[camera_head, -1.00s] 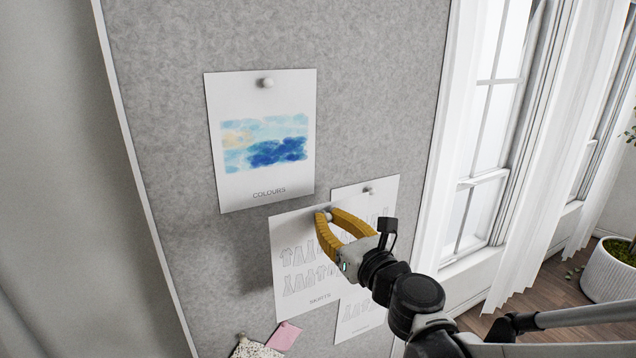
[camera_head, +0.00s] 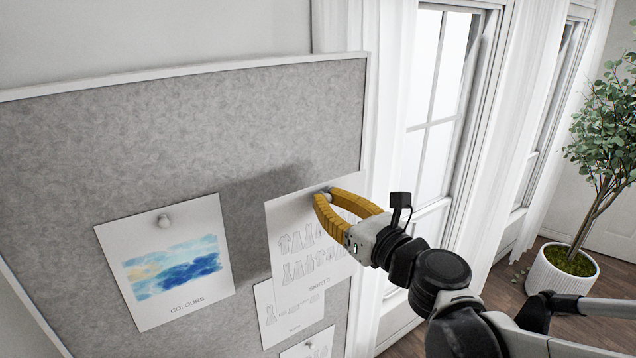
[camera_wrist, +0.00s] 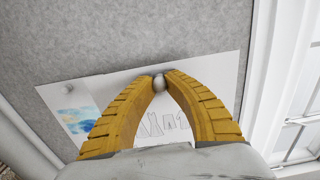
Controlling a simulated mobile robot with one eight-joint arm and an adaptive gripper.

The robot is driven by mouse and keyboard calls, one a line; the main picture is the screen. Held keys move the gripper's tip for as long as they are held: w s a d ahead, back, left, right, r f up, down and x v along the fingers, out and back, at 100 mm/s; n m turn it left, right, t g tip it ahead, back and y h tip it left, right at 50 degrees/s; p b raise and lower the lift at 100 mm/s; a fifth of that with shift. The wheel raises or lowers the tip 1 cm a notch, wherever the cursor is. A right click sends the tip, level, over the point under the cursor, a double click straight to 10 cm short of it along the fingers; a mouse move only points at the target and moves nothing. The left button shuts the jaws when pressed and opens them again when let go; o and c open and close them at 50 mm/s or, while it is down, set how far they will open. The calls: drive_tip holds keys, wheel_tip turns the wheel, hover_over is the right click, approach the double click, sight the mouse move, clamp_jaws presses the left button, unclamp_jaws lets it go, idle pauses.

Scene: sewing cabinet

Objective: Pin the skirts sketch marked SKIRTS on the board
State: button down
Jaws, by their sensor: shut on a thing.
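The SKIRTS sketch (camera_head: 305,252) is a white sheet with rows of small line-drawn garments and a printed label. It hangs in front of the right part of the grey board (camera_head: 200,110), right of the COLOURS sheet (camera_head: 165,268). My gripper (camera_head: 322,195) is shut on the round pin (camera_head: 328,189) at the sketch's top edge. The pin (camera_wrist: 159,82) shows between the yellow fingertips in the wrist view. A broad shadow falls on the board behind the sketch, which looks held off it. Whether the pin touches the board cannot be told. My fingers hide part of the sheet.
Another drawing sheet (camera_head: 283,312) is on the board below the sketch, with a further sheet (camera_head: 310,346) lower down. The board above COLOURS is bare. The board's right edge, a white curtain (camera_head: 390,120) and a window are close right. A potted tree (camera_head: 563,272) stands farther right.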

sight(284, 166)
drive_tip(key=shift+b+x, duration=0.3)
drive_tip(key=shift+x, duration=0.6)
drive_tip(key=shift+b+x, duration=1.1)
drive_tip(key=shift+x, duration=4.65)
drive_tip(key=shift+w+a+r, duration=0.1)
drive_tip(key=shift+w+a, duration=0.15)
drive_tip(key=shift+w, duration=0.05)
drive_tip(key=c, duration=1.4)
unclamp_jaws()
drive_tip(key=shift+s, duration=0.1)
